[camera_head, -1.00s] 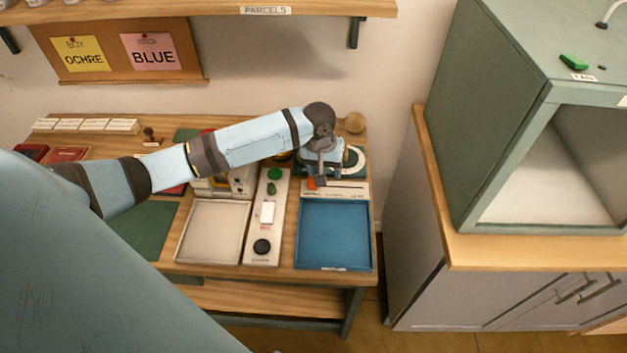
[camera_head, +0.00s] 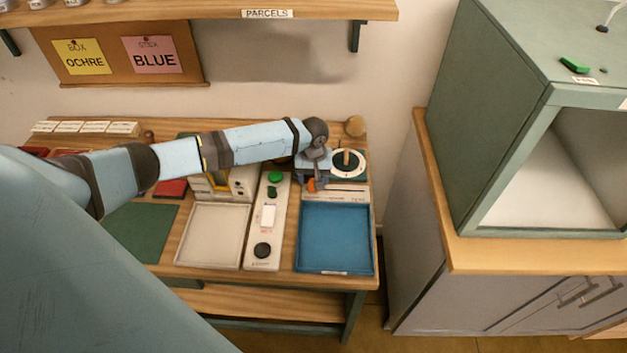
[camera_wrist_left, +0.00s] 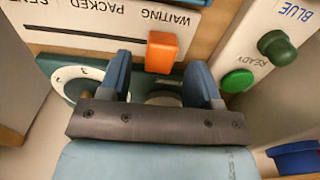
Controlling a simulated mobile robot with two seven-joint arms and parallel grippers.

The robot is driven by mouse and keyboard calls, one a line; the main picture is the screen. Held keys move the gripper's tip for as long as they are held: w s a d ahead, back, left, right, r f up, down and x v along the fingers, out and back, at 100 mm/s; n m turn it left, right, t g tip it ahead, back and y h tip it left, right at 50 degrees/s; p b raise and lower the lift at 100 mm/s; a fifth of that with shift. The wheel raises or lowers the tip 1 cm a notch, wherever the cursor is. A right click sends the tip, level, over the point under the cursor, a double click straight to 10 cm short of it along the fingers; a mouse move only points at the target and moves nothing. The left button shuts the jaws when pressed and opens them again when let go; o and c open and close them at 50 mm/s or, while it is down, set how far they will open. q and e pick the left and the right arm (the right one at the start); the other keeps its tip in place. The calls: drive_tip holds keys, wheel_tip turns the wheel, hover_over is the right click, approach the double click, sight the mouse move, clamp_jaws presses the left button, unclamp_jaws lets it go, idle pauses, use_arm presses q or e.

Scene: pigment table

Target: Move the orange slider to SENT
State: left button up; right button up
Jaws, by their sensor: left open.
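The orange slider (camera_head: 312,185) sits at the left end of its slot on the white strip behind the blue tray. In the left wrist view, where the lettering is upside down, the orange slider (camera_wrist_left: 162,52) stands by the WAITING label (camera_wrist_left: 172,19). PACKED (camera_wrist_left: 97,6) and SENT, partly cut off at the frame's edge, follow along the dark slot (camera_wrist_left: 85,36). My left gripper (camera_wrist_left: 163,72) is open, its blue fingers either side of the slider's line, with the slider just beyond the fingertips. In the head view my left gripper (camera_head: 313,174) is over the slider, partly hiding it.
A round dial (camera_head: 348,162) stands right of the gripper. A panel with green and black buttons (camera_head: 267,222) lies left of the blue tray (camera_head: 335,272). A white tray (camera_head: 213,238) is farther left. A green cabinet (camera_head: 480,130) stands at the right.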

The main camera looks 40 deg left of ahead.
sight(360, 191)
use_arm(q)
drive_tip(key=shift+f, duration=0.85)
drive_tip(key=shift+c, duration=0.4)
clamp_jaws()
drive_tip(key=w+d, duration=0.2)
drive_tip(key=d, duration=0.1)
drive_tip(key=w+d+p, duration=0.1)
drive_tip(key=w+d, duration=0.1)
drive_tip(key=d, duration=0.2)
drive_tip(key=w+d, duration=0.3)
drive_tip(key=d, duration=0.1)
drive_tip(key=shift+d, duration=0.2)
unclamp_jaws()
drive_tip(key=shift+d, duration=0.1)
drive_tip(key=shift+o, duration=0.4)
